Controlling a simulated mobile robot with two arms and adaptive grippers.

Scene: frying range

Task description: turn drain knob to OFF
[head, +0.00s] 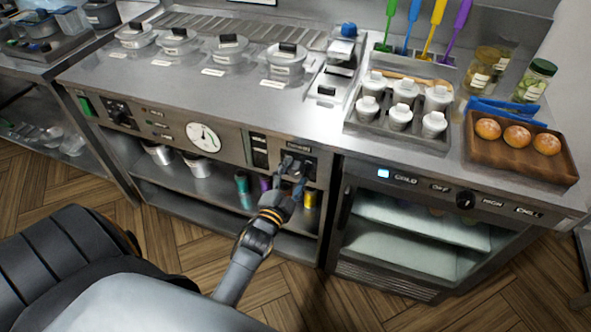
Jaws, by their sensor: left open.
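My left gripper (292,168) reaches up to the right end of the range's front panel (231,146). Its fingers are open and lie over a dark control plate under a small label. The dark plate (310,166) is partly covered by the fingers. The drain knob seems to be behind or between them; its pointer and setting cannot be read, nor can I tell if the fingers touch it. My right gripper is not in view.
A round white gauge (203,137) and a black knob (119,114) sit further left on the panel. A cold unit with its own black knob (466,200) stands to the right. Spice jars (243,190) stand on the shelf below the gripper.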

